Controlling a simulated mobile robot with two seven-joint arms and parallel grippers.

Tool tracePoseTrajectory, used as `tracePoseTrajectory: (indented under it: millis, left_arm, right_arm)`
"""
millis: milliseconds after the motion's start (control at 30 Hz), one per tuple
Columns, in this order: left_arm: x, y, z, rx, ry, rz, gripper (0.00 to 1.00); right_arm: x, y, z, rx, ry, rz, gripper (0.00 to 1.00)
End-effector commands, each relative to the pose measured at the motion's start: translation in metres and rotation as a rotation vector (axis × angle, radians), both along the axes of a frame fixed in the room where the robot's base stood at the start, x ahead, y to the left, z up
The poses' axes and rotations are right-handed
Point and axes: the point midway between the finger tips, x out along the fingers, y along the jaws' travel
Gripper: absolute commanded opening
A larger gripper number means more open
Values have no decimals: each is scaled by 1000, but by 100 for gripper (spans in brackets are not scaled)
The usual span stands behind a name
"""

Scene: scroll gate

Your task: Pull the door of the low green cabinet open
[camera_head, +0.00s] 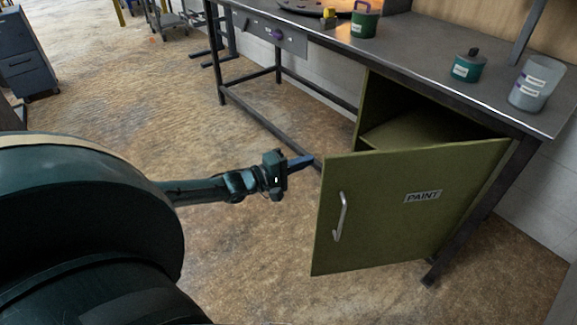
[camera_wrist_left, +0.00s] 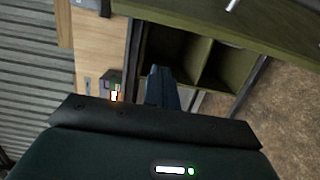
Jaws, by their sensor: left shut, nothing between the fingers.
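The low green cabinet (camera_head: 375,110) stands under the workbench at the right of the head view. Its door (camera_head: 385,225), labelled PAINT, stands ajar, with a dark gap and an inner shelf showing above and behind it. A silver bar handle (camera_head: 340,216) is on the door's left part. My left gripper (camera_head: 308,160) is shut and empty, its fingertips close to the door's upper left edge; I cannot tell if they touch. In the left wrist view, the shut fingers (camera_wrist_left: 161,75) point toward the cabinet's open compartments (camera_wrist_left: 195,52), with the door (camera_wrist_left: 240,20) along the top right. My right gripper is not in view.
The workbench top (camera_head: 420,60) carries a green mug-like container (camera_head: 364,22), a teal pot (camera_head: 468,66) and a translucent cup (camera_head: 536,84). A bench leg (camera_head: 480,215) stands right of the door. A grey drawer unit (camera_head: 25,60) is far left. Floor before the door is clear.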

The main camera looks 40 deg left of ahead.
Motion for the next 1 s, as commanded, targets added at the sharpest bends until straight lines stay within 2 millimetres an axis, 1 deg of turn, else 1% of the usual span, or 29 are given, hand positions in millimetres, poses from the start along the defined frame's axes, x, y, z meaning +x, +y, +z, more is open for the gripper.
tracePoseTrajectory:
  millis: [33,133,167,233,367,500,867,967,1000]
  left_arm:
    - [8,-3,0,-1,-2,1,0]
    - [21,-10,0,-1,-2,0,0]
    - [14,-13,1,-2,4,-1,0]
    - [7,-20,1,-4,6,-1,0]
    - [-3,-29,1,-2,5,-1,0]
    - [-9,-35,0,0,3,0,0]
    - [-11,-37,0,0,1,0,0]
    - [-13,-41,1,-3,1,3,0]
    - [-15,-45,2,-6,1,8,0]
  right_arm:
    - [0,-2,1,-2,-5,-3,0]
    - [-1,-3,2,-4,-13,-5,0]
    - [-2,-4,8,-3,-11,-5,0]
    - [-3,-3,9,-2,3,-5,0]
    - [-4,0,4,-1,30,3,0]
    - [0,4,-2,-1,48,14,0]
    - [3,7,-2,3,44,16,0]
    - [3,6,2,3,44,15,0]
    - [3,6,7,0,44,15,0]
